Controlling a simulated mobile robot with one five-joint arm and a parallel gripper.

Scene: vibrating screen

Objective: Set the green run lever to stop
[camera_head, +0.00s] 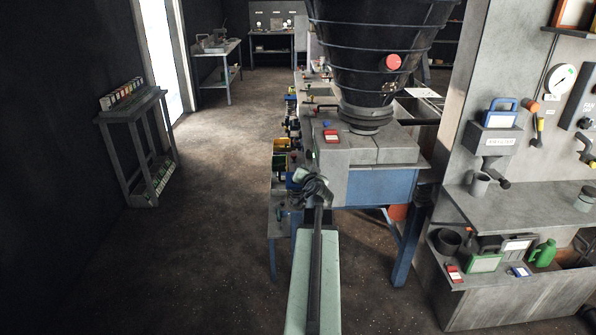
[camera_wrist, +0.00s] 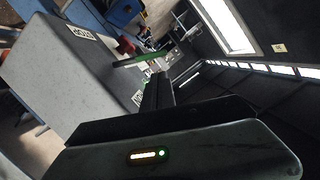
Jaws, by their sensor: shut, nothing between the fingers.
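The green lever (camera_wrist: 138,60) shows in the wrist view as a thin bar at the edge of a grey housing (camera_wrist: 62,75), just beyond my fingertips. A label that seems to read STOP (camera_wrist: 80,32) is on the housing, and a second label (camera_wrist: 138,97) sits nearer my fingers, too small to read surely. My gripper (camera_wrist: 160,88) is shut and empty; I cannot tell whether it touches the lever. In the head view my gripper (camera_head: 318,190) is at the left front of the grey machine housing (camera_head: 345,152), hiding part of that side.
A large dark hopper (camera_head: 375,60) stands above the housing on a blue frame (camera_head: 380,187). A shelf wall (camera_head: 520,190) with tools is at right. A small dark stand (camera_head: 133,115) is at left. The floor between is clear.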

